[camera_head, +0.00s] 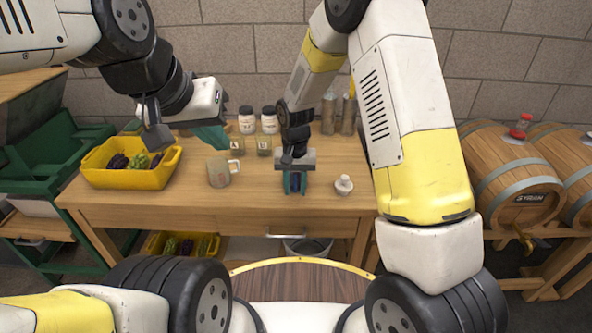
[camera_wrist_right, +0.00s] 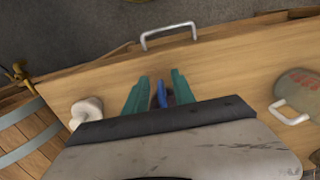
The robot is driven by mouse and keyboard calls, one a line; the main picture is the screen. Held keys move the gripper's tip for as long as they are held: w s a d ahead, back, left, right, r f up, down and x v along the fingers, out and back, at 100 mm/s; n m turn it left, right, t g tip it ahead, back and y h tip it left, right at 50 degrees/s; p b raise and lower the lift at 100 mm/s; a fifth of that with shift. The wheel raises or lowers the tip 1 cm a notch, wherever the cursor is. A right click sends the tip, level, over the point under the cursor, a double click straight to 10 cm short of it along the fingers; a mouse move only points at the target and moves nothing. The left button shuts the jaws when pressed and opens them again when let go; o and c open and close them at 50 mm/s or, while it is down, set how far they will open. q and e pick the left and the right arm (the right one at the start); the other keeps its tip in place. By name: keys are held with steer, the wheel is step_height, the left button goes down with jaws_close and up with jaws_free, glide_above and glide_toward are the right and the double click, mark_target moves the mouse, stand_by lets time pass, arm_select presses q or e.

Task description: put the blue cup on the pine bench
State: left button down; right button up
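The blue cup (camera_wrist_right: 162,95) is between the teal fingers of my right gripper (camera_wrist_right: 160,97), which appear to press on it from both sides. Only a narrow blue and dark part of it shows. In the head view my right gripper (camera_head: 295,183) points down at the front middle of the pine bench (camera_head: 140,207), with a little blue (camera_head: 295,182) between its fingers. I cannot tell whether the cup touches the bench top.
A grey-green mug (camera_head: 218,174) stands left of my right gripper, and a small white object (camera_head: 343,186) stands right of it. A yellow crate (camera_head: 130,178) sits at the bench's left. Jars (camera_head: 269,122) and bottles (camera_head: 328,115) line the back. Barrels (camera_head: 515,185) stand at right.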

step_height(320, 180, up, 12)
steer(key=s+d+r+t+y, duration=0.1)
steer(key=s+d+r, duration=0.3)
steer(key=d+r, duration=0.15)
steer(key=s+d+r+t+y, duration=0.1)
steer(key=s+d+r, duration=0.25)
steer(key=r, duration=0.35)
steer(key=s+d+r+t, duration=0.2)
steer(key=s+d, duration=0.1)
steer(key=s, duration=0.3)
steer(key=s+d+r+t, duration=0.2)
steer(key=s+d+r, duration=0.1)
steer(key=s, duration=0.4)
steer(key=shift+s+d+n, duration=0.15)
steer(key=shift+d+n, duration=0.15)
steer(key=shift+d, duration=0.15)
